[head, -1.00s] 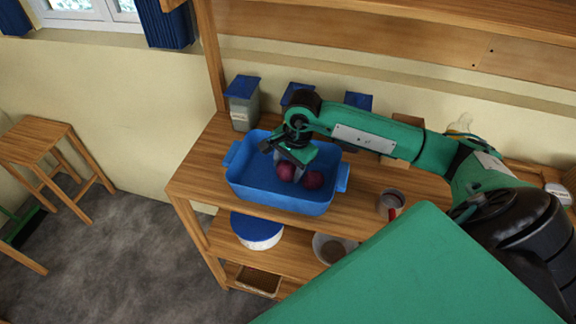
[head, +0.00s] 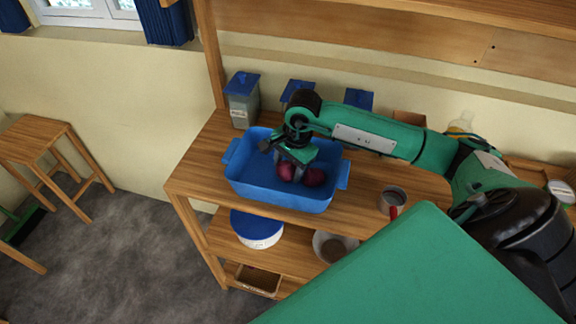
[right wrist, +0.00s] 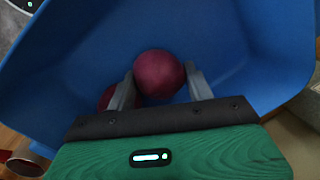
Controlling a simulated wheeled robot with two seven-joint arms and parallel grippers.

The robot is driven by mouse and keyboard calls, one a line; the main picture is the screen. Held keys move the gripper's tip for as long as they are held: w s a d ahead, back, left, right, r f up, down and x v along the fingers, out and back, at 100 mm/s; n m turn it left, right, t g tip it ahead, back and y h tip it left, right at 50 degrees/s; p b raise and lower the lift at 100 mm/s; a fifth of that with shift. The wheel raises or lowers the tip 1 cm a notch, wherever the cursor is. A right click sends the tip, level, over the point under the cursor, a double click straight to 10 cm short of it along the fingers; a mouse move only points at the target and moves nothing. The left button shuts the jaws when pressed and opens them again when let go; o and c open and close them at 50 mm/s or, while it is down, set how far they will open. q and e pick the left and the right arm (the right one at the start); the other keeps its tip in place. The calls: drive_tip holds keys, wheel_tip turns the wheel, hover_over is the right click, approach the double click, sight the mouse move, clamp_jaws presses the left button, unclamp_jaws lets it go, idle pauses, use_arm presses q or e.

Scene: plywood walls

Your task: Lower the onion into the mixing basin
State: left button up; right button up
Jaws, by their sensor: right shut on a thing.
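The blue mixing basin (head: 245,177) stands on the wooden shelf unit's top and also fills much of the right wrist view (right wrist: 60,55). My right gripper (head: 293,172) reaches down inside it. In the right wrist view its two grey fingers (right wrist: 158,88) are shut on a round dark-red onion (right wrist: 158,70), the left of two red round things in the head view (head: 285,172). The other red round thing (head: 315,178) lies in the basin right beside it, partly hidden behind a finger in the wrist view (right wrist: 105,97). I cannot tell whether the held onion touches the basin floor.
Several blue-lidded canisters (head: 242,100) stand behind the basin. A mug (head: 393,199) stands to its right. A blue-lidded tub (head: 257,229) and a bowl (head: 333,246) sit on the shelf below. A wooden stool (head: 40,150) stands at left.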

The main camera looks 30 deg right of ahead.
drive_tip(key=o, duration=1.1)
drive_tip(key=shift+r, duration=0.1)
wheel_tip(320, 180, up, 13)
drive_tip(key=s+d+b, duration=0.1)
drive_tip(key=b, duration=0.1)
drive_tip(key=shift+s+d+r+b, duration=0.2)
drive_tip(key=shift+s+d+b, duration=0.1)
drive_tip(key=shift+d+b, duration=0.1)
